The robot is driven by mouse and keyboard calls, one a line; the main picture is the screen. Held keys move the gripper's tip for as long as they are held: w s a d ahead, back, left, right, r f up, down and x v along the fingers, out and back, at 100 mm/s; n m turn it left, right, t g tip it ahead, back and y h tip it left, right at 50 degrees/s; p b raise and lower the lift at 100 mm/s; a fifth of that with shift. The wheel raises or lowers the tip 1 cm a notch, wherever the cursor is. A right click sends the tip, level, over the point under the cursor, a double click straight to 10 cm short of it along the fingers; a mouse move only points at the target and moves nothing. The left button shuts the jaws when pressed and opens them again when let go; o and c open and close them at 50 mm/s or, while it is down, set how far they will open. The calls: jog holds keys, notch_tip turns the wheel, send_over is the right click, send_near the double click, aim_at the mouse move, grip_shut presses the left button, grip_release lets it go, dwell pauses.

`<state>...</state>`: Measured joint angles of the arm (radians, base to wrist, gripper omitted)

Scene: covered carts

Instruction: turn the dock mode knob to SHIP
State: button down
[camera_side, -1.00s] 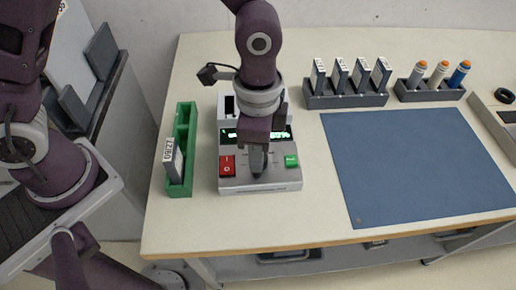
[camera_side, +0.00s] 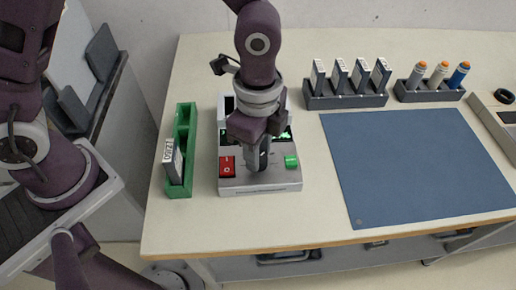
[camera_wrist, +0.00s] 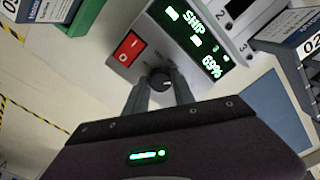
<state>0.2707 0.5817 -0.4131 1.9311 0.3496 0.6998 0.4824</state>
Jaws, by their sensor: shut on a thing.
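The dock (camera_side: 285,182) is a grey unit on the table, at the left of the work surface in the side view. Its dark round mode knob (camera_wrist: 160,78) sits below the display in the wrist view, with a light mark on its face. The green display (camera_wrist: 192,40) reads SHIP and 69%. My gripper (camera_wrist: 158,84) is shut on the knob, a finger on each side. In the side view my gripper (camera_side: 262,160) reaches down onto the dock's front panel and hides most of the knob and display.
A red rocker switch (camera_side: 227,166) is left of the knob and a green button (camera_side: 291,161) right of it. A green rack (camera_side: 180,190) with one labelled module stands close left. A dark rack (camera_side: 345,101) of modules stands behind a clear blue mat (camera_side: 415,165).

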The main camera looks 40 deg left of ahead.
jog(key=shift+w, duration=0.1)
jog(key=c, duration=1.1)
grip_release()
jog(key=shift+o, duration=0.2)
notch_tip(320, 180, up, 7)
jog(key=shift+r, duration=0.1)
jog(key=s+a+r+n+t, duration=0.3)
jog(key=s+a+r+n, duration=0.2)
jog(key=a+r+n, duration=0.6)
jog(key=s+a+n+t, duration=0.2)
jog(key=s+a+n, duration=0.2)
jog(key=s+a, duration=0.3)
jog(key=shift+s+f+n+t, duration=0.2)
jog(key=shift+s+n+t, duration=0.15)
jog(key=shift+s, duration=0.25)
